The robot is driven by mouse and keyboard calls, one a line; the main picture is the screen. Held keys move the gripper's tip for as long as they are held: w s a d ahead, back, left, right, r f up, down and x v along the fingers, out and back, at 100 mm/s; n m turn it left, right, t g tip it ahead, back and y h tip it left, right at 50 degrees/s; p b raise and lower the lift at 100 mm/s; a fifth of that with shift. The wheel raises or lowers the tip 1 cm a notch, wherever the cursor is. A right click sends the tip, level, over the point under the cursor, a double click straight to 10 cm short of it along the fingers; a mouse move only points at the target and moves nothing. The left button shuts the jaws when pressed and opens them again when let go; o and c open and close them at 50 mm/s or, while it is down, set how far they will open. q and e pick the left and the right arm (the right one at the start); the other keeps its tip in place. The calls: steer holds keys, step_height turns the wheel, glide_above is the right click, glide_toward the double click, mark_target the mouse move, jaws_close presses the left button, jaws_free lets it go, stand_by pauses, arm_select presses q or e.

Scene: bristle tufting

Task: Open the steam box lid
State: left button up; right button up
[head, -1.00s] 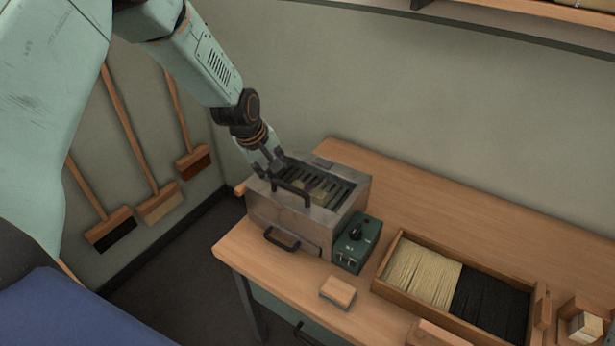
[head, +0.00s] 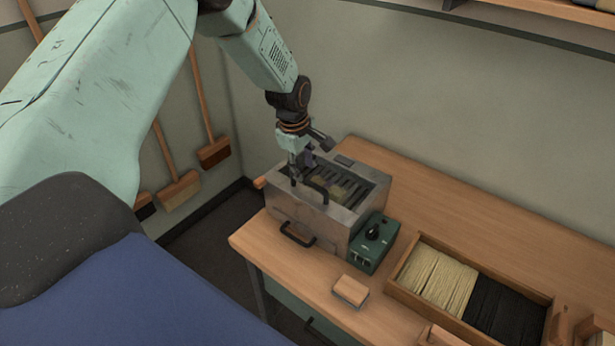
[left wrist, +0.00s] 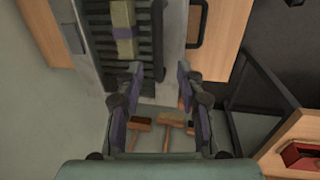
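The steam box (head: 310,220) is a grey metal box on the left end of the bench. Its top shows dark slats with a pale bundle among them, and I cannot make out a raised lid. A black bar handle (head: 316,191) runs along the front of the top; in the left wrist view this handle (left wrist: 159,48) is upright. My left gripper (head: 302,164) is at the left end of this handle. In the left wrist view my left gripper (left wrist: 158,80) has its fingers apart, with the handle's end between or just beyond the tips. Contact is unclear. My right gripper is out of view.
A second black handle (head: 297,236) is on the box's front. A green control unit (head: 373,243) adjoins its right side. A small wooden block (head: 351,290) and a tray of pale and black bristles (head: 405,274) lie to the right. Brushes (head: 213,152) hang on the left wall.

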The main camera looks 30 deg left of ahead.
mark_target(309, 181)
arm_select(q)
steer(key=f, duration=0.1)
steer(key=w+f, duration=0.1)
steer(key=f, duration=0.1)
steer(key=d+f, duration=0.1)
steer(key=shift+w+f, duration=0.15)
steer(key=shift+f, duration=0.05)
steer(key=shift+a+f, duration=0.2)
steer(key=shift+a, duration=0.15)
steer(key=shift+d, duration=0.3)
steer(key=c, duration=0.4)
steer(key=shift+a, duration=0.1)
jaws_close()
